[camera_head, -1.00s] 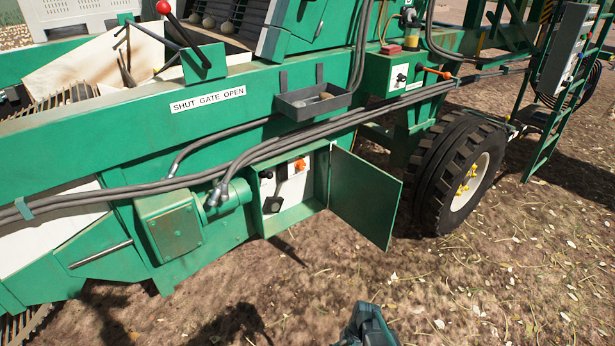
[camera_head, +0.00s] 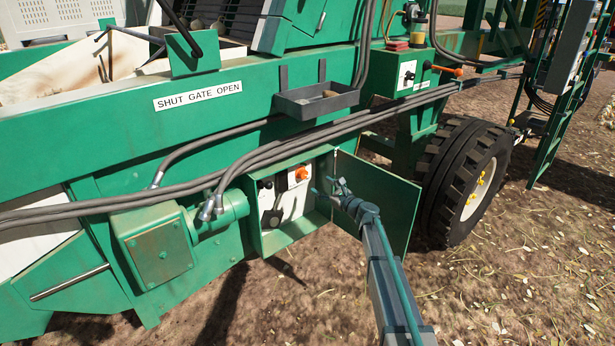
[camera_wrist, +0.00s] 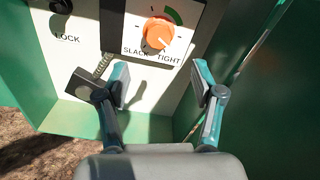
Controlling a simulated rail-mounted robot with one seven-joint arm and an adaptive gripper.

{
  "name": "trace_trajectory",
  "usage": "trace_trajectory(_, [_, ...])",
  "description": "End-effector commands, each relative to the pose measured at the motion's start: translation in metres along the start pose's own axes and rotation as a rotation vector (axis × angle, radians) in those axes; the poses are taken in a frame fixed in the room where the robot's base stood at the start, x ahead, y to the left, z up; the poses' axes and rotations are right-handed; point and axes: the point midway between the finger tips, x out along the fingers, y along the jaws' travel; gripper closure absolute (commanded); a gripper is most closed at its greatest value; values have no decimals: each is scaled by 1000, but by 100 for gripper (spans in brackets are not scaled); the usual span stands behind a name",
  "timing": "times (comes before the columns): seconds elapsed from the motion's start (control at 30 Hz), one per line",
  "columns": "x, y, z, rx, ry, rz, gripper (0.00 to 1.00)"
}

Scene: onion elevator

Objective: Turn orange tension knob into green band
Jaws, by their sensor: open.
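The orange tension knob (camera_wrist: 158,33) sits on a white panel inside the open green cabinet, with SLACK and TIGHT printed below it. A white pointer mark on it seems to face the lower right, toward TIGHT. The green band (camera_wrist: 172,15) is a short arc at the knob's upper right. The knob also shows in the head view (camera_head: 301,173). My gripper (camera_wrist: 160,80) is open and empty, its two fingers apart, in front of the panel and below the knob in the wrist view. In the head view my gripper (camera_head: 328,190) is at the cabinet opening, right of the knob.
The open cabinet door (camera_head: 385,200) stands close on the right of my gripper. A black lever (camera_wrist: 88,85) with a spring is at the panel's lower left, near the left finger. A black knob (camera_wrist: 60,6) sits above the word LOCK. Hoses (camera_head: 250,160) run above the cabinet.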

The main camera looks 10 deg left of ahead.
Motion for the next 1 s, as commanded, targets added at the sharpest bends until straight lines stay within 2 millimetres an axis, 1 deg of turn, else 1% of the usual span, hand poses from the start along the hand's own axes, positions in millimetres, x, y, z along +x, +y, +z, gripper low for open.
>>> trace_trajectory(0.17, [8,0,-1,20,2,1,33])
trace_trajectory(0.27, [19,0,-1,19,2,2,33])
trace_trajectory(0.47, [50,0,-2,17,2,3,33])
trace_trajectory(0.6, [75,0,-2,17,2,4,33])
trace_trajectory(0.73, [94,0,-2,17,2,3,33])
trace_trajectory(0.83, [103,1,-2,17,3,3,33])
trace_trajectory(1.0, [108,1,-2,16,3,2,33])
